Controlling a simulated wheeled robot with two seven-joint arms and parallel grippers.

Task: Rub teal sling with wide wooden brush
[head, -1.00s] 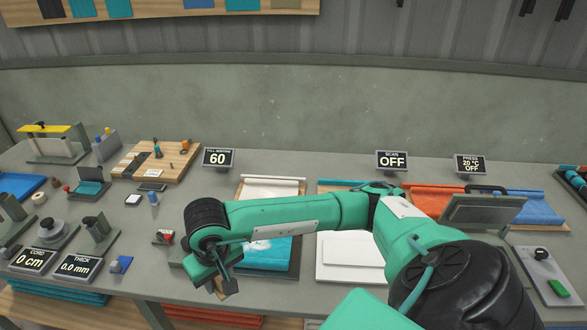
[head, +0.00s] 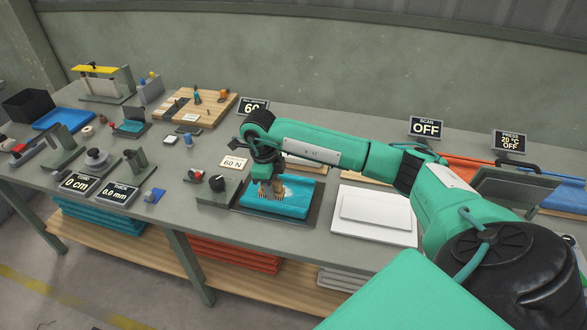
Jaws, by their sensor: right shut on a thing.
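The teal sling (head: 290,210) lies as a folded pad on a dark tray (head: 243,205) near the table's front edge, in the middle of the head view. My right gripper (head: 266,172) points down over it, shut on the brown wooden brush (head: 277,190). The brush is at the sling's surface and seems to touch it; the gripper hides part of it. A pale patch shows on the sling beside the brush. My left gripper is not in view.
Several small tools stand farther left. The floor is clear at lower left.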

